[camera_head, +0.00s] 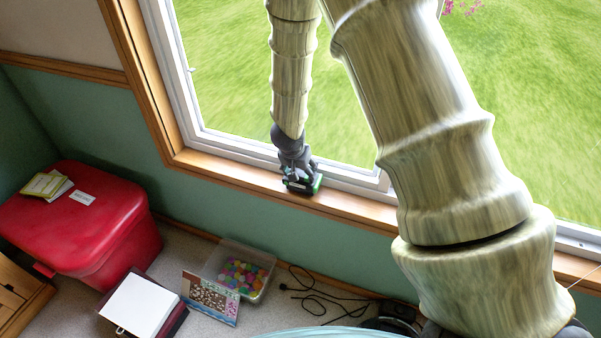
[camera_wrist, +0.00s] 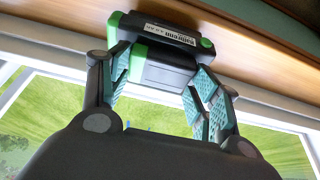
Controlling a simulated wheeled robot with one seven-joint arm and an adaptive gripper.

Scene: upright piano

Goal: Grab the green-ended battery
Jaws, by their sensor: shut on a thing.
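The green-ended battery is a black block with green ends and a white label in the wrist view (camera_wrist: 172,40). In the head view the battery (camera_head: 304,187) is at the wooden window sill, below my gripper (camera_head: 296,168). My gripper (camera_wrist: 163,75) has its two teal-padded fingers on either side of the battery's narrower lower part and is shut on it. I cannot tell whether the battery touches the sill or is slightly above it.
The wooden sill (camera_head: 235,178) runs below the window. On the floor are a red chest (camera_head: 85,225), a clear bin of colourful balls (camera_head: 243,270), a picture box (camera_head: 209,298), a white-topped box (camera_head: 138,305) and a black cable (camera_head: 320,298).

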